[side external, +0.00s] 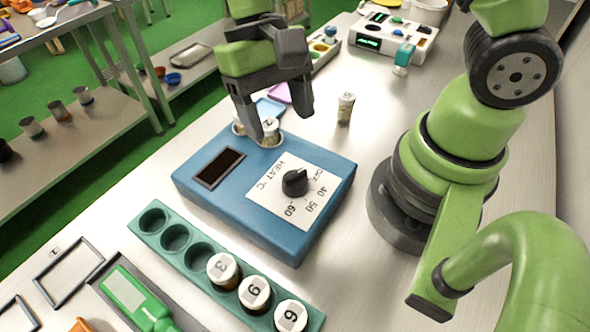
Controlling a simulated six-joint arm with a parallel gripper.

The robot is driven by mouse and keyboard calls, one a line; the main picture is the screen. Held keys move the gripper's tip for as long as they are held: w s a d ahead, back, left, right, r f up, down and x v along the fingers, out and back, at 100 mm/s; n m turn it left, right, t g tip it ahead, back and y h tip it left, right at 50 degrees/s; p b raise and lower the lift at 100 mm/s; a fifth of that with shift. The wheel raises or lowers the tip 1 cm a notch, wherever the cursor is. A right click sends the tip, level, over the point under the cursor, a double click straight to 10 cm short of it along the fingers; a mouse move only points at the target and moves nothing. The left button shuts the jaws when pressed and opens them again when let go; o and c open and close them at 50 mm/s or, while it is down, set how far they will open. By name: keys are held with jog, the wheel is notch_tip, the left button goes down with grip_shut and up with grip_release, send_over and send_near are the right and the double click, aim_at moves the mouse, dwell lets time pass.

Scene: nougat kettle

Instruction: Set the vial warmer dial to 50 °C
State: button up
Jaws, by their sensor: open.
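The blue vial warmer (225,205) sits mid-table with a dark, blank display (219,167). Its black dial (294,182) is on a white label panel marked HEAT °C, OFF, 40, 50 and 60. The dial's ridge seems to lie toward the OFF side, but I cannot tell its exact setting. My gripper (281,123) is open, fingers pointing down, above the far end of the warmer and apart from the dial. A capped vial (270,131) sits in the warmer between or just behind the fingers; another (238,127) is partly hidden by a finger.
A green rack (187,255) in front holds three capped vials and has several empty holes. A lone vial (345,108) stands behind the warmer. A white device (393,35) stands at the back.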

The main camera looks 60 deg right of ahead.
aim_at(295, 173)
jog(key=x, duration=0.9)
jog(key=shift+s+f, duration=0.15)
jog(key=shift+f, duration=0.15)
jog(key=c, duration=0.9)
jog(key=shift+m, duration=0.4)
jog(key=m+y, duration=0.1)
jog(key=m, duration=0.1)
jog(key=m+t, duration=0.1)
jog(key=m, duration=0.2)
jog(key=shift+y, duration=0.4)
jog(key=m+t, duration=0.1)
jog(key=m, duration=0.2)
jog(key=m+t+y, duration=0.1)
jog(key=m, duration=0.2)
